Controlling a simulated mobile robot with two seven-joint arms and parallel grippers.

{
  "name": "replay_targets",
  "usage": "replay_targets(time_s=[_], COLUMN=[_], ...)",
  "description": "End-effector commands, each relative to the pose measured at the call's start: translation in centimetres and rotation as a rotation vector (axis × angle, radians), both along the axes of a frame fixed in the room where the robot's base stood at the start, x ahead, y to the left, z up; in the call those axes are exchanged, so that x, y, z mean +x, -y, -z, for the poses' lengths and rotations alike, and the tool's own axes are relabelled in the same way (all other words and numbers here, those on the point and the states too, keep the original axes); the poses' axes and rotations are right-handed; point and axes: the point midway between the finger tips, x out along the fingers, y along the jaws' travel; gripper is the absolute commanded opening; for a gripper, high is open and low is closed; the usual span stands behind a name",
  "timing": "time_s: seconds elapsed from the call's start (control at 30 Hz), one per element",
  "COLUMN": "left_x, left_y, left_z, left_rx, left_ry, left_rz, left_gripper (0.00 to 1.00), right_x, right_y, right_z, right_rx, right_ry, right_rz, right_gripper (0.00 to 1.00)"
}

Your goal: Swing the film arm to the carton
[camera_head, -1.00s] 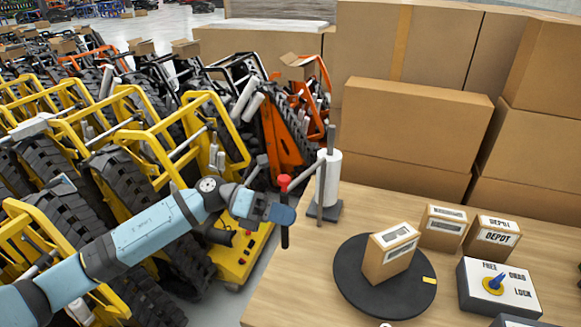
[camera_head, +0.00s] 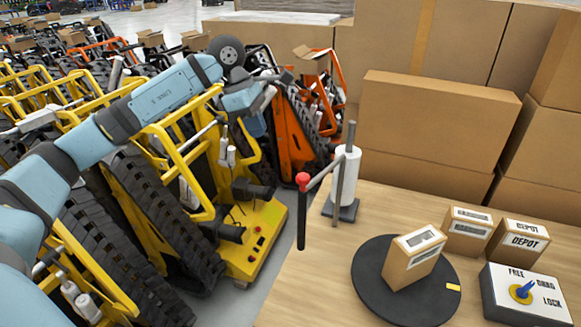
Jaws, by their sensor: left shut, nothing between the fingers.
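The film arm (camera_head: 320,178) is a grey link reaching left from the stand with the white film roll (camera_head: 347,178). My right gripper is out of view.
Two small cartons, one (camera_head: 466,232) beside another marked DEPOT (camera_head: 519,243), stand behind a switch box (camera_head: 530,296) with a blue knob. Large boxes (camera_head: 435,120) are stacked behind the table (camera_head: 300,300). Yellow tracked carriers (camera_head: 255,240) crowd the left side.

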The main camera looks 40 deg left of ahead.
Motion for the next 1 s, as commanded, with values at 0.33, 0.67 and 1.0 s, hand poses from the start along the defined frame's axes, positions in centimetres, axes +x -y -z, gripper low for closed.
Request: replay_targets(time_s=[0.33, 0.67, 1.0], left_x=[0.3, 1.1, 2.7], left_y=[1.0, 3.1, 6.6], left_z=[2.7, 9.2, 9.9], left_rx=[-0.003, -0.005, -0.004], left_ry=[-0.004, -0.005, 0.000], left_rz=[0.003, 0.002, 0.002], left_gripper=[0.00, 0.00, 0.00], right_x=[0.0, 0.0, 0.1], right_y=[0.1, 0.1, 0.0], right_z=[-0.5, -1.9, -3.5], right_rx=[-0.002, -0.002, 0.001], right_ry=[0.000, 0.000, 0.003], right_rz=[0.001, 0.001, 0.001], right_gripper=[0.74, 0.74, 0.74])
